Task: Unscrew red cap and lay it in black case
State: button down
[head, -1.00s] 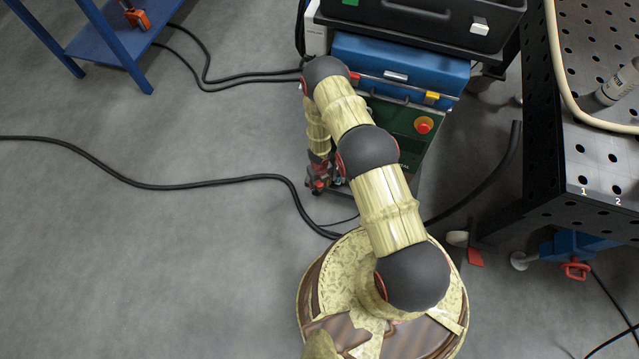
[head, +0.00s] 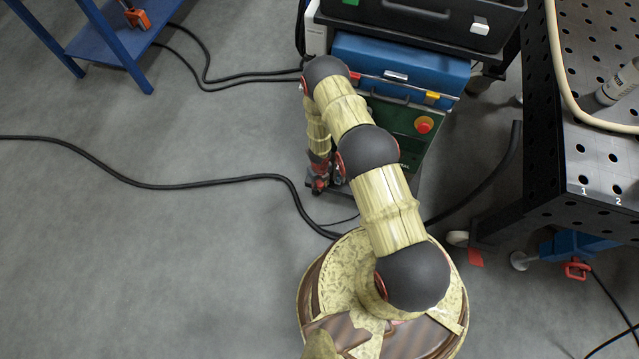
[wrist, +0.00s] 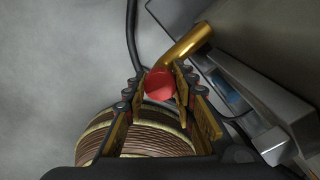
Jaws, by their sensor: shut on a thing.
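The red cap (wrist: 159,85) sits between the fingertips of my gripper (wrist: 160,83) in the wrist view. My gripper is shut on it. The cap is at the end of a bent brass pipe (wrist: 188,45); the joint between them is too small to judge. In the head view my gripper (head: 319,185) hangs low beside the left side of the green cart, and the cap is hidden there. The black case (head: 415,28) is at the top of the head view, above the blue box, only partly in frame.
The blue box (head: 396,62) and green cart (head: 405,122) with a red button stand beside my arm. A perforated black table (head: 590,135) is at right, a blue stand (head: 106,40) at upper left.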

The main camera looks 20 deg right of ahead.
jog(key=shift+n, duration=1.1)
jog(key=n, duration=0.2)
jog(key=shift+n, duration=0.6)
jog(key=shift+n, duration=1.8)
jog(key=n, duration=0.2)
jog(key=shift+n, duration=0.4)
